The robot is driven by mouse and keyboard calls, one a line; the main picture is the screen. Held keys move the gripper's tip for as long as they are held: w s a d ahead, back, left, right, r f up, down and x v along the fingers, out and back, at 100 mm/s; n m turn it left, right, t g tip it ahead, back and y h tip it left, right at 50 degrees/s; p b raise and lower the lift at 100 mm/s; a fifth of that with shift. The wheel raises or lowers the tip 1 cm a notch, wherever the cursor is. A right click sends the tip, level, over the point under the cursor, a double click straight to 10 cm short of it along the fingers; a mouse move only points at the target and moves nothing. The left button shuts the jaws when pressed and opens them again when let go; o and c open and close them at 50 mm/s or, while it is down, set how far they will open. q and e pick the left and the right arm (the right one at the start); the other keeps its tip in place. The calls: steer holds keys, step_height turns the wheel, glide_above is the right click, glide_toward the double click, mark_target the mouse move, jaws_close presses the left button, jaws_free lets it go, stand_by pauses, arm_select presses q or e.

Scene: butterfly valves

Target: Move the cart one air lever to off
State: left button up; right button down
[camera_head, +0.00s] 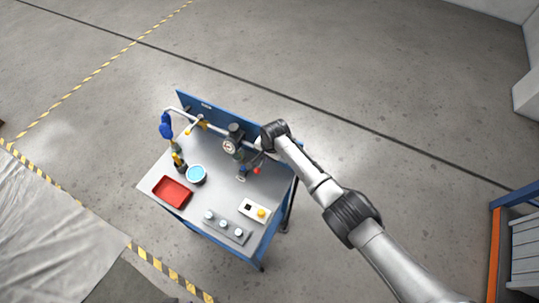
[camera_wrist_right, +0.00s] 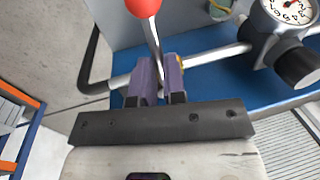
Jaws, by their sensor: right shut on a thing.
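The air lever is a thin metal bar with a red ball knob (camera_wrist_right: 143,5), seen large at the top of the right wrist view. The knob shows small in the head view (camera_head: 257,170), at the right end of the cart's pipework. My right gripper (camera_wrist_right: 161,82) has its two purple fingers shut on the lever's bar, below the knob in the wrist view. In the head view the fingertips are small and partly hidden by my wrist. The cart (camera_head: 222,186) has a grey top and a blue back panel. My left gripper is not in view.
A pipe (camera_wrist_right: 215,55) with a round gauge (camera_wrist_right: 289,9) runs close to my fingers. On the cart are a red tray (camera_head: 172,191), a blue-topped round container (camera_head: 196,174), a box with a yellow button (camera_head: 254,210) and several small knobs. The floor around is clear.

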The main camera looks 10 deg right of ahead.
stand_by(0.3)
steer(key=c, duration=1.2)
jaws_free()
steer(key=shift+r, duration=0.55)
steer(key=r, duration=0.4)
steer(key=s+d+r, duration=0.1)
steer(key=r, duration=0.3)
steer(key=d+r, duration=0.1)
steer(key=r, duration=0.3)
steer(key=shift+s+r, duration=0.25)
steer(key=shift+s, duration=0.1)
